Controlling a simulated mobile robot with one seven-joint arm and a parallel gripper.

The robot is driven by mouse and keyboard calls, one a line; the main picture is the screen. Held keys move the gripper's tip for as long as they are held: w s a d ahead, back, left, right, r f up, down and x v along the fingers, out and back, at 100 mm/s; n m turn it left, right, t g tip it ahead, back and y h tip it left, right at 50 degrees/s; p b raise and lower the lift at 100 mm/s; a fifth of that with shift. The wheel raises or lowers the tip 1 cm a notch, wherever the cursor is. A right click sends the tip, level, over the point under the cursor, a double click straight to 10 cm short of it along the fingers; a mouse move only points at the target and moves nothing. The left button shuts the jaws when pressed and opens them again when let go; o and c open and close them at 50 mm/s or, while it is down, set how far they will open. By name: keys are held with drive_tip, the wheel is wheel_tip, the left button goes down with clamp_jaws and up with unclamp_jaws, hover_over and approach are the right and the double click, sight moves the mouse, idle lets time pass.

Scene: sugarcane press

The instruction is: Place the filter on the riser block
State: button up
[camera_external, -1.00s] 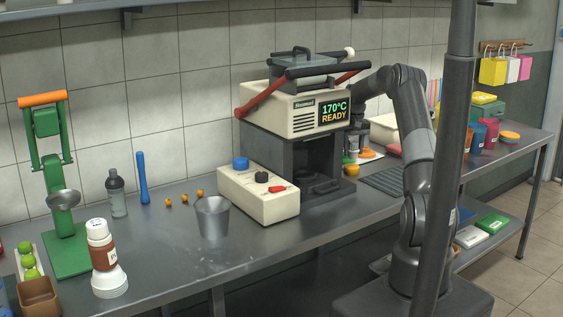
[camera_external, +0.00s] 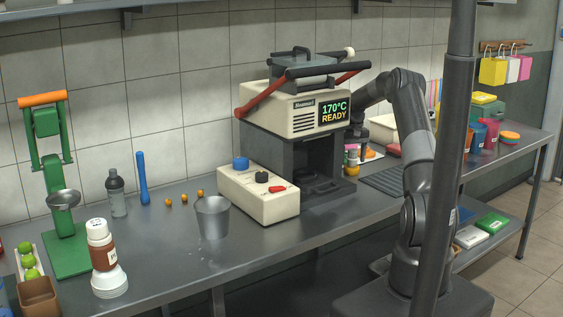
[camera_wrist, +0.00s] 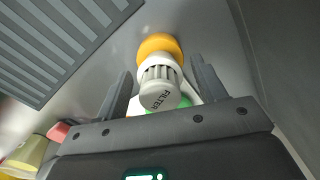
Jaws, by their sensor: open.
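The filter (camera_wrist: 159,96) shows in the wrist view as a light, ribbed round piece with a grey face lettered "FILTER". It lies between the two fingers of my gripper (camera_wrist: 163,85). The fingers are apart, with one on each side of it, and I see no clear contact. A yellow-orange rounded part (camera_wrist: 160,44) shows just beyond the filter; I cannot tell whether they are joined. I cannot pick out the riser block in either view.
The press (camera_external: 292,110) stands left of my arm, its display reading "170°C READY". A dark ribbed mat (camera_external: 385,181) lies on the counter, also in the wrist view (camera_wrist: 50,45). Coloured cups (camera_external: 490,130) stand farther right. A metal cup (camera_external: 212,217) stands left of the press.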

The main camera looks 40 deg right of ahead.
sight(353, 150)
drive_tip(key=shift+r, duration=0.15)
drive_tip(key=shift+r, duration=2.05)
